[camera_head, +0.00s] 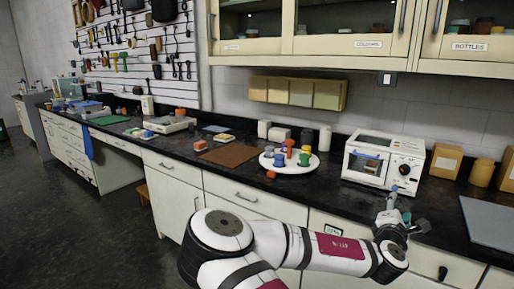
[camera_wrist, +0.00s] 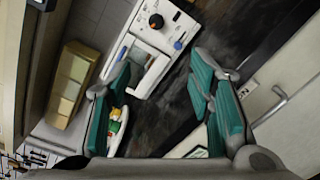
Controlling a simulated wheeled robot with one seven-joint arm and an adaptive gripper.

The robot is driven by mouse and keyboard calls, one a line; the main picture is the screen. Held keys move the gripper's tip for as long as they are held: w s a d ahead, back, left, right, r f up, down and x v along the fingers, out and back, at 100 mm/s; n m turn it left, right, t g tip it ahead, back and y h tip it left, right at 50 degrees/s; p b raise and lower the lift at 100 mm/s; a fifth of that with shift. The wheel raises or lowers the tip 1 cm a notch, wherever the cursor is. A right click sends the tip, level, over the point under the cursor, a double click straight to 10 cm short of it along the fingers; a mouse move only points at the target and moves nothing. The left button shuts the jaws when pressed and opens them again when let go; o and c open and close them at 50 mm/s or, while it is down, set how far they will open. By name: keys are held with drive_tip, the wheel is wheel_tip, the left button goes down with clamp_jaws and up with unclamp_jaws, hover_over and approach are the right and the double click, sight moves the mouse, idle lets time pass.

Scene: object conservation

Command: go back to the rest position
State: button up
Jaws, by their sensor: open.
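My gripper (camera_head: 408,217) is at the right, in front of the counter's edge and below the white oven. In the wrist view its two teal-padded fingers (camera_wrist: 160,64) stand wide apart with nothing between them. The white oven (camera_head: 412,158) stands on the counter with its dark window facing out. It also shows beyond the fingers in the wrist view (camera_wrist: 156,42), tilted, with knobs on its panel. My gripper looks clear of the oven, though the exact gap is hard to tell.
A round white tray (camera_head: 286,168) holds several coloured pieces left of the oven. A brown mat (camera_head: 229,155) and small orange block (camera_head: 271,175) lie nearby. Tan containers (camera_head: 446,160) and a grey mat (camera_head: 490,222) are right. Wall cabinets (camera_head: 310,46) hang above; dark floor (camera_head: 90,215) is open left.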

drive_tip(key=s+d+f+m+g, duration=0.4)
drive_tip(key=s+f+m+g, duration=0.25)
drive_tip(key=m, duration=0.25)
drive_tip(key=s+a+f+m+g+y+p, duration=0.2)
drive_tip(key=s+a+m+g+y, duration=0.15)
drive_tip(key=s+a, duration=0.25)
drive_tip(key=s+a+r+m+y+p, duration=0.1)
drive_tip(key=s+a+r+m+y, duration=0.1)
drive_tip(key=s+a+r+y, duration=0.3)
drive_tip(key=s+a+r+m+y, duration=0.1)
drive_tip(key=s+a+r+m, duration=0.1)
drive_tip(key=s+a+r, duration=0.65)
drive_tip(key=s+r, duration=0.3)
drive_tip(key=s, duration=0.2)
drive_tip(key=s+a+r+m+p, duration=0.1)
drive_tip(key=s+a+r, duration=0.3)
drive_tip(key=s+r, duration=0.3)
drive_tip(key=shift+s+a+r, duration=0.2)
drive_tip(key=shift+s+a, duration=0.1)
drive_tip(key=shift+s, duration=0.05)
drive_tip(key=shift+y, duration=0.25)
